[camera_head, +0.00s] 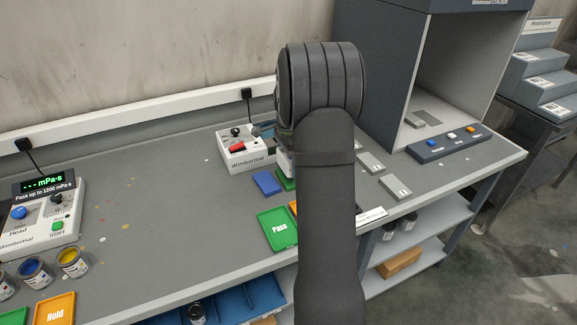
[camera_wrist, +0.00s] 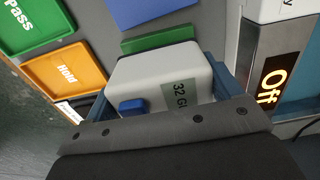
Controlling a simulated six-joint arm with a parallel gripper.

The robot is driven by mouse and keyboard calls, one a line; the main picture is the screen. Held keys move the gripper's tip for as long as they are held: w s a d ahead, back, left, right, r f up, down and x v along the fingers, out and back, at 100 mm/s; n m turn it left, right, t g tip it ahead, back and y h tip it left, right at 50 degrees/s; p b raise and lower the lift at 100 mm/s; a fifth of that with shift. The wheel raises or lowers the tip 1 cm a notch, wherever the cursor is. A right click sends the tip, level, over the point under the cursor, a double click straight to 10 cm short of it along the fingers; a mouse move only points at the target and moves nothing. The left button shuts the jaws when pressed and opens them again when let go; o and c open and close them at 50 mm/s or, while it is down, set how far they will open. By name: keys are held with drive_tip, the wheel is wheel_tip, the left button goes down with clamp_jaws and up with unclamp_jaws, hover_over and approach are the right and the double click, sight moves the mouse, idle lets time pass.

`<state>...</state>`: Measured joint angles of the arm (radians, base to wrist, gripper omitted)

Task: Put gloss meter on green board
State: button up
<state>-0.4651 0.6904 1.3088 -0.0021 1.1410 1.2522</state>
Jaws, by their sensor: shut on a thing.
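The gloss meter (camera_wrist: 155,78) is a pale grey box with a blue button and a display reading 32 GU. In the wrist view my gripper (camera_wrist: 160,90) is shut on it, with a finger on each side. The green board (camera_wrist: 160,41) shows as a strip just past the meter's far edge, and the meter hides the rest. I cannot tell whether the meter touches the board. In the head view my arm hides most of the gripper and meter; a corner of the green board (camera_head: 284,182) shows left of the arm.
A blue board (camera_head: 267,183) lies beside the green one. A green Pass tray (camera_head: 278,229) and an orange Hold tray (camera_wrist: 68,70) are near the bench's front edge. A white device with a red switch (camera_head: 243,152) stands behind the boards. Grey panels (camera_head: 370,163) lie right of my arm.

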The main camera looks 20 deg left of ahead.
drive_tip(key=shift+f, duration=1.1)
drive_tip(key=shift+f, duration=0.15)
drive_tip(key=o, duration=1.3)
wheel_tip(320, 180, up, 12)
drive_tip(key=shift+r, duration=0.15)
wheel_tip(320, 180, down, 12)
drive_tip(key=shift+r, duration=1.75)
drive_tip(key=shift+f, duration=0.1)
